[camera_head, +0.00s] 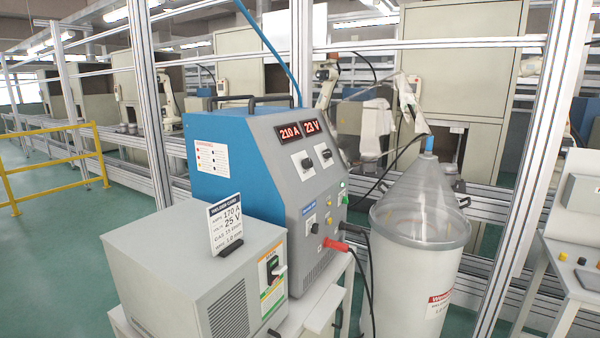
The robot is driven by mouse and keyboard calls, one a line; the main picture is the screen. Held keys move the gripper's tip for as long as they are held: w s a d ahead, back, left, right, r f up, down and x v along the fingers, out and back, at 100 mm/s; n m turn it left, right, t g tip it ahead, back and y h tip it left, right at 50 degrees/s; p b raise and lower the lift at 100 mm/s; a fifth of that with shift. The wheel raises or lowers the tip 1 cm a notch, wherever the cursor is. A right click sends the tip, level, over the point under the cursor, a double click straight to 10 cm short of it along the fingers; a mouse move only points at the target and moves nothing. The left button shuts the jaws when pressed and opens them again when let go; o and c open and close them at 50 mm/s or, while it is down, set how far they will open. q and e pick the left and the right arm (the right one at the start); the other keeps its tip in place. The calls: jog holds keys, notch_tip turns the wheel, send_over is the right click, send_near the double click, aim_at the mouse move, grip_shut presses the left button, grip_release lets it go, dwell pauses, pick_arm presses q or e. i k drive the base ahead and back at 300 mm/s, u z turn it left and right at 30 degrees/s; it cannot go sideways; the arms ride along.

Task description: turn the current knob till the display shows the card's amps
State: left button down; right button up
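The blue and grey welder (245,150) stands in the middle. Its red amps display (289,133) reads 210 A, and the volts display (312,128) beside it reads 23 V. A black knob (306,163) sits below the amps display, and a second knob (327,154) sits below the volts display. I take the knob under the amps to be the current knob. The welder card (226,222) stands upright in a black holder on the grey box and reads 170 A and 25 V. Neither of my grippers is in view.
The grey box (170,262) with a rotary switch (274,267) stands in front of the welder at the left. A red cable plug (335,245) juts from the welder's lower front. A drum with a clear cone (425,200) stands close on the right. Aluminium framing rises behind.

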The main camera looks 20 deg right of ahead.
aim_at(306, 163)
jog(key=u, duration=1.75)
jog(key=i, duration=1.85)
jog(key=z, duration=3.25)
